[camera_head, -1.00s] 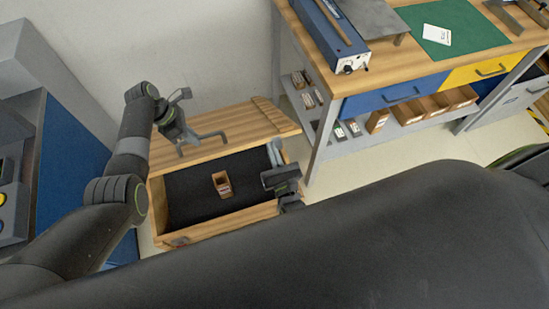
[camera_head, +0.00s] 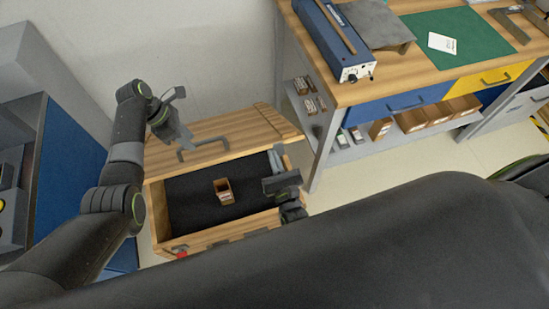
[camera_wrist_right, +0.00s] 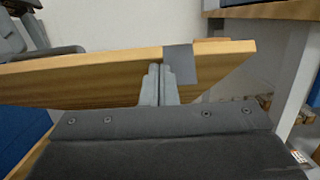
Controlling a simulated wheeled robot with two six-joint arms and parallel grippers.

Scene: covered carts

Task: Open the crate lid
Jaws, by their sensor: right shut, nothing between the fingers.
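The wooden crate (camera_head: 160,215) stands on the floor with its lid (camera_head: 240,128) partly raised and tilted, so its dark-lined inside shows. A grey bar handle (camera_head: 203,150) is on the lid's upper face. My left gripper (camera_head: 168,132) is just above and left of the handle; I cannot tell its finger opening. My right gripper (camera_head: 276,158) is at the crate's right end, below the lid's near edge. In the right wrist view its fingers (camera_wrist_right: 158,85) are shut and empty, upright against or close to the underside of the lid (camera_wrist_right: 90,85); contact is unclear.
A small open box (camera_head: 223,192) stands inside the crate. A workbench (camera_head: 400,75) with drawers and a shelf is to the right, a blue-sided cabinet (camera_head: 62,165) to the left, and a wall behind. My dark body hides the lower right. A red part (camera_head: 181,254) shows on the crate's front.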

